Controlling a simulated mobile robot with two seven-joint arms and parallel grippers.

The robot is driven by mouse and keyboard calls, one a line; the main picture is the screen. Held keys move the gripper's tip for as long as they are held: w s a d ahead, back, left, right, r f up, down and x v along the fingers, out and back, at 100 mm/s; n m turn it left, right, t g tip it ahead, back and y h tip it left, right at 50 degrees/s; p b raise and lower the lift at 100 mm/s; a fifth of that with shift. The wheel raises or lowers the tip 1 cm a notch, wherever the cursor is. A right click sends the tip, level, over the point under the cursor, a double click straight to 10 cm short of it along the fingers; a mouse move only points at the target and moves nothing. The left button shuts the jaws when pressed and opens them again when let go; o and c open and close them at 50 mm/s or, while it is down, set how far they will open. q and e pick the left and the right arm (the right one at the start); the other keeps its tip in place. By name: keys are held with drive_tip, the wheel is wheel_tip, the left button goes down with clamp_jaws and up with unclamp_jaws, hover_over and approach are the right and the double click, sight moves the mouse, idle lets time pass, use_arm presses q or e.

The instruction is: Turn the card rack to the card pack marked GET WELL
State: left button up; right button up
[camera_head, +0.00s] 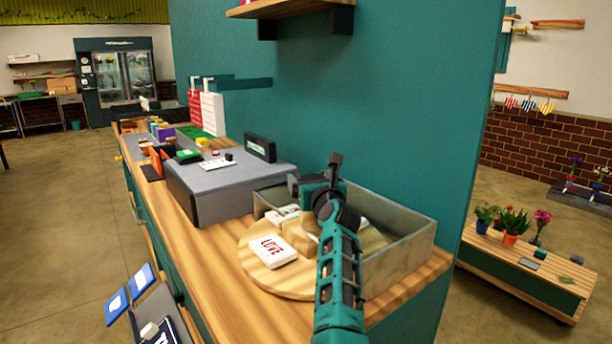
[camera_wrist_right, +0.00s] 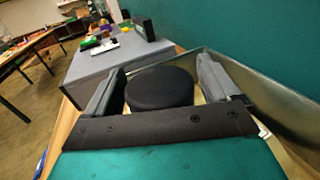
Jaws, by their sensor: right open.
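The card rack is a round wooden turntable (camera_head: 258,274) on the counter, partly inside a grey metal tray. A white card pack marked LOVE (camera_head: 272,250) lies flat at its front left. Another pack (camera_head: 282,215) shows partly behind; its marking is not readable, and I see no GET WELL lettering. My right gripper (camera_head: 325,178) is above the rack, and my arm hides much of its right side. In the right wrist view the jaws (camera_wrist_right: 162,90) are open, with a black round knob (camera_wrist_right: 160,88) between them; I cannot tell whether they touch it. My left gripper is not in view.
The grey metal tray (camera_head: 402,246) walls the rack at right and back. A grey box (camera_head: 228,188) stands left of it, with a white card and dark sign on top. The teal wall (camera_head: 400,110) rises behind. A wooden shelf (camera_head: 290,8) hangs above.

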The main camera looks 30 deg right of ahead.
drive_tip(key=shift+w+d, duration=0.1)
drive_tip(key=shift+w, duration=0.2)
drive_tip(key=c, duration=1.4)
